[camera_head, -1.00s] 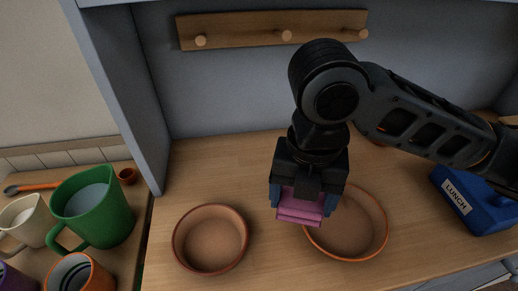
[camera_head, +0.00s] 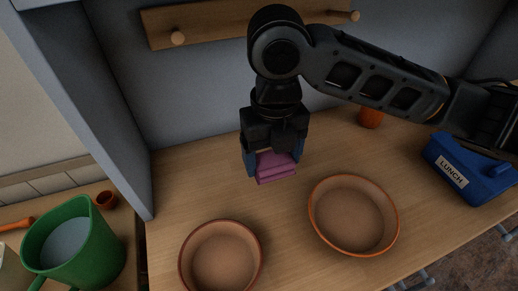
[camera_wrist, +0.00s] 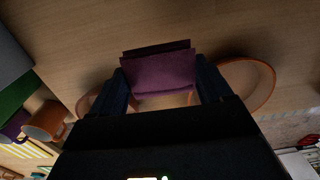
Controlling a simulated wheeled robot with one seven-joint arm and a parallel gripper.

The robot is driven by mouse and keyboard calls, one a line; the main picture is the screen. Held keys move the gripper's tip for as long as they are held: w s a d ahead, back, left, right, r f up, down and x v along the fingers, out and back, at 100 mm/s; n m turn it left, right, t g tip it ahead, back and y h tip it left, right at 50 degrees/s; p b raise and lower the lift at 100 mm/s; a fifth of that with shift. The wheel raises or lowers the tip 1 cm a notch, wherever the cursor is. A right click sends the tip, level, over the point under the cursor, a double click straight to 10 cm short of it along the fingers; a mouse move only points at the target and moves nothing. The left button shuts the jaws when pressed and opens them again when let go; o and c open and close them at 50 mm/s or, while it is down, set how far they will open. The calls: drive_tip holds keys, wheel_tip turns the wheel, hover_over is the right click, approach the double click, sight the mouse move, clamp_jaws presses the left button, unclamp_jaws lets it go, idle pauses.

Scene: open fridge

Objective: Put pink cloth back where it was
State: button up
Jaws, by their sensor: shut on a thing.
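The pink cloth (camera_head: 276,167) is a small folded block held between the fingers of my gripper (camera_head: 272,165). In the wrist view the cloth (camera_wrist: 160,72) looks purple-pink and sits between the two fingertips of my gripper (camera_wrist: 163,82). In the head view the cloth appears above the wooden counter (camera_head: 190,190), behind the gap between two shallow terracotta bowls. The left bowl (camera_head: 221,260) and the right bowl (camera_head: 353,216) look empty. I cannot tell the cloth's exact height above the counter.
A peg rail (camera_head: 230,18) is on the back wall. A grey divider (camera_head: 85,100) separates the left side, where a green pitcher (camera_head: 100,255) stands.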

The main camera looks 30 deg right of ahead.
sight(260, 152)
drive_tip(key=w+f, duration=0.1)
drive_tip(key=w, duration=0.1)
drive_tip(key=w+d+p, duration=0.1)
drive_tip(key=w, duration=0.1)
drive_tip(key=w+f, duration=0.1)
drive_tip(key=w, duration=0.1)
drive_tip(key=shift+w+d+f, duration=0.15)
drive_tip(key=shift+w+f, duration=0.1)
drive_tip(key=shift+f, duration=0.1)
drive_tip(key=shift+f+p, duration=0.35)
drive_tip(key=shift+f, duration=1.15)
drive_tip(key=shift+w+f+p, duration=0.2)
drive_tip(key=shift+f+p, duration=0.1)
drive_tip(key=shift+f, duration=0.35)
drive_tip(key=shift+f, duration=0.1)
drive_tip(key=shift+f, duration=0.15)
drive_tip(key=o, duration=0.9)
drive_tip(key=shift+c, duration=0.2)
